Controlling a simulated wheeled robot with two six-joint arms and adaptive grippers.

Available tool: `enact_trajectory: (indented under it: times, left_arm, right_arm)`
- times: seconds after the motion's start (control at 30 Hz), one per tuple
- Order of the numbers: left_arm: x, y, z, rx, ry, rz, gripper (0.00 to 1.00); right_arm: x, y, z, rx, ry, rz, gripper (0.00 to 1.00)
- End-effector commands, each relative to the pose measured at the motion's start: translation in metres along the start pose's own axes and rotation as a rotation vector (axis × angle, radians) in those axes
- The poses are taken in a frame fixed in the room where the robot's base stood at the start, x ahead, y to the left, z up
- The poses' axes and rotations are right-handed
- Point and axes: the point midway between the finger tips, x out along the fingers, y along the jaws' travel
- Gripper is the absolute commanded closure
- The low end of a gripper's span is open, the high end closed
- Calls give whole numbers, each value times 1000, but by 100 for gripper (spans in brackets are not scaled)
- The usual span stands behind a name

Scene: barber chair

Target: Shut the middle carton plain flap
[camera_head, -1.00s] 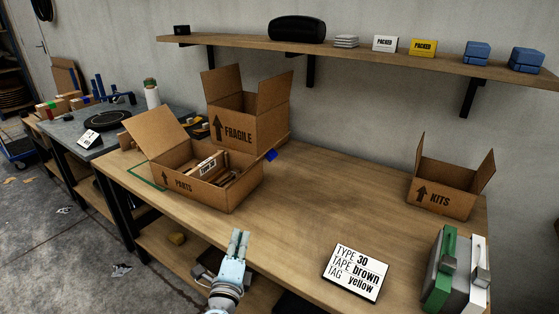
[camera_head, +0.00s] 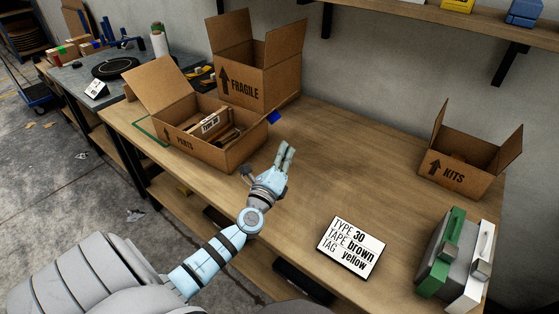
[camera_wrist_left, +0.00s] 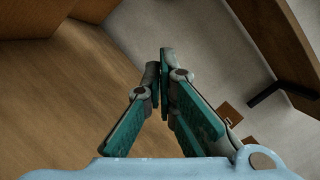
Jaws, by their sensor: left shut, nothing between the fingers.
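Three open cartons stand on the wooden bench. The PARTS carton (camera_head: 192,145) is at the left, with one plain flap (camera_head: 155,83) raised and leaning outward; it holds several items and a card. A blue tab (camera_head: 273,118) shows by its right corner. The FRAGILE carton (camera_head: 250,88) stands behind it with two flaps up. The KITS carton (camera_head: 455,175) is at the right with two flaps up. My left gripper (camera_head: 287,149) is shut and empty, right of the PARTS carton and apart from it. It also shows shut in the left wrist view (camera_wrist_left: 165,58). My right gripper is out of view.
A sign (camera_head: 348,247) reading type 30, tape brown, tag yellow lies on the bench front. A green, grey and white device (camera_head: 452,258) stands at the right. A shelf (camera_head: 420,18) crosses above. The bench between the left cartons and KITS is clear.

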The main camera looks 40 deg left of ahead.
Motion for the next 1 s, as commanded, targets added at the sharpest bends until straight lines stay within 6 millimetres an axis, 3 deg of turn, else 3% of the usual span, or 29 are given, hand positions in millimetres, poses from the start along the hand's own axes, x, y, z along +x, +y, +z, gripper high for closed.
enact_trajectory:
  times: [0.13,0.23,0.4,1.0]
  left_arm:
    - [32,-1,0,0,-1,-1,100]
    - [34,-3,21,2,2,0,100]
    - [38,-2,36,-1,4,0,100]
    - [42,-7,38,-32,9,1,100]
  right_arm:
    - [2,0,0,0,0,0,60]
    - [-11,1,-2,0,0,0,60]
    - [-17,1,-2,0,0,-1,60]
    - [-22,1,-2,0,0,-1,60]
